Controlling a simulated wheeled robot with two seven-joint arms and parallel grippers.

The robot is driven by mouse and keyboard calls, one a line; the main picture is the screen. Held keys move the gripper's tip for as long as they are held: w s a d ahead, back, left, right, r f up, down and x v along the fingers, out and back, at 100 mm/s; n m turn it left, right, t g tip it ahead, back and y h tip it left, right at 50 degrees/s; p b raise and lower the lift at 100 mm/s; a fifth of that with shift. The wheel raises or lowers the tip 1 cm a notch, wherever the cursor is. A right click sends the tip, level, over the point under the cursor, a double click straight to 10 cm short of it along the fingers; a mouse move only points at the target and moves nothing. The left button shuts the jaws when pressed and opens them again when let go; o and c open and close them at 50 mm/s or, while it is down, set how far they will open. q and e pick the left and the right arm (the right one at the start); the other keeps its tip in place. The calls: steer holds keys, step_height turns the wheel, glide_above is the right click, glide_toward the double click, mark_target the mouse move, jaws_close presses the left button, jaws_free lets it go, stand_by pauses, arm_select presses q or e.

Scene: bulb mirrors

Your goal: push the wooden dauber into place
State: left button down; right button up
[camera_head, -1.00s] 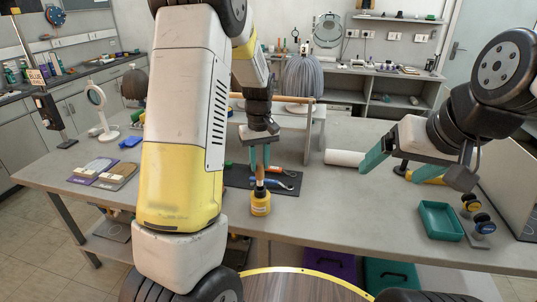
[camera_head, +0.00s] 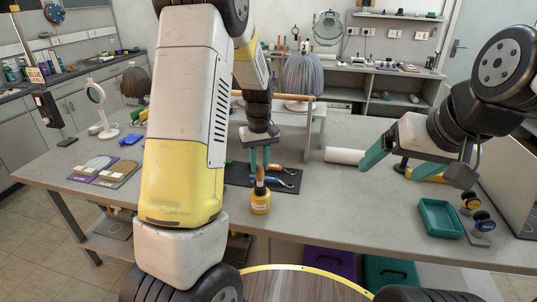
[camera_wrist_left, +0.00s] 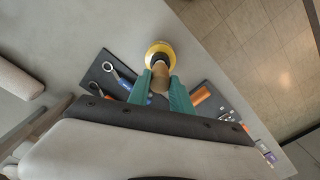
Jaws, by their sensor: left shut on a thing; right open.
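The wooden dauber (camera_head: 260,180) stands about upright at the mouth of a small yellow bottle (camera_head: 260,204). The bottle stands near the table's front edge. My left gripper (camera_head: 260,168) is above the bottle, shut on the dauber from above. In the left wrist view the dauber's round wooden end (camera_wrist_left: 159,78) shows between the teal fingers, with the yellow bottle (camera_wrist_left: 158,50) beyond it. The dauber's lower end is hidden, so how deep it sits cannot be told. My right gripper (camera_head: 388,163) is open and empty above the table's right part.
A dark mat (camera_head: 285,180) with pliers and other tools lies just behind the bottle. A teal tray (camera_head: 440,218) stands at the right, beside small rollers (camera_head: 483,222). A white roll (camera_head: 344,156) lies near my right gripper. The tabletop between bottle and tray is clear.

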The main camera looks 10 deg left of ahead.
arm_select(q)
steer(key=shift+f, duration=1.35)
steer(key=c, duration=0.6)
jaws_free()
steer(key=shift+r, duration=0.15)
steer(key=shift+r, duration=2.85)
steer(key=s+r+m+t+h, duration=0.1)
steer(key=s+r, duration=0.4)
steer(key=r, duration=0.3)
steer(key=s+r+m+t+h, duration=0.1)
steer(key=s+r+m+t, duration=0.1)
steer(key=s+r, duration=0.45)
steer(key=s+d+r+m+t, duration=0.2)
steer(key=s+m+t, duration=0.1)
steer(key=s, duration=0.9)
steer(key=shift+s, duration=0.35)
